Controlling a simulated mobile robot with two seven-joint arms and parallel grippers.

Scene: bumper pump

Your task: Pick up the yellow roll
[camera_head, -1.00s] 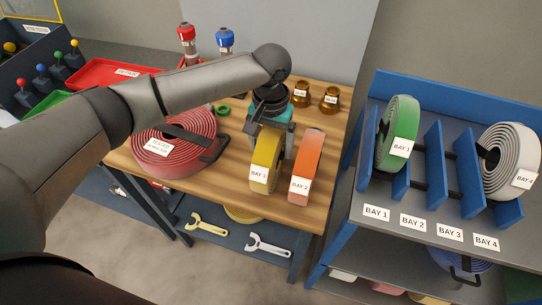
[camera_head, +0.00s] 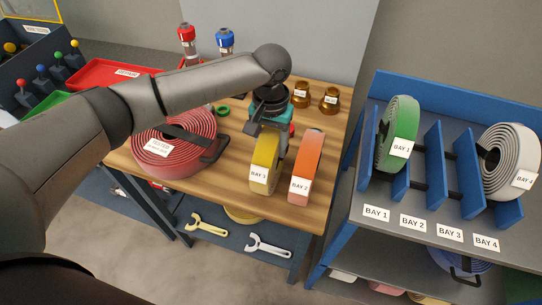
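The yellow roll (camera_head: 266,160) stands upright on the wooden table, with a label reading BAY 3 on its front. My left arm comes in from the left, and my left gripper (camera_head: 268,132) points down at the top of the yellow roll. Its fingers seem to lie on either side of the roll, with a dark finger at its left and a grey one at its right. Whether they press on the roll I cannot tell. My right gripper is not in view.
An orange roll (camera_head: 307,166) stands close to the right of the yellow one. A red coiled hose (camera_head: 174,150) lies to the left. Brass fittings (camera_head: 330,99) stand behind. A blue-walled rack (camera_head: 450,170) at the right holds a green roll (camera_head: 399,134) and a white roll (camera_head: 512,160).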

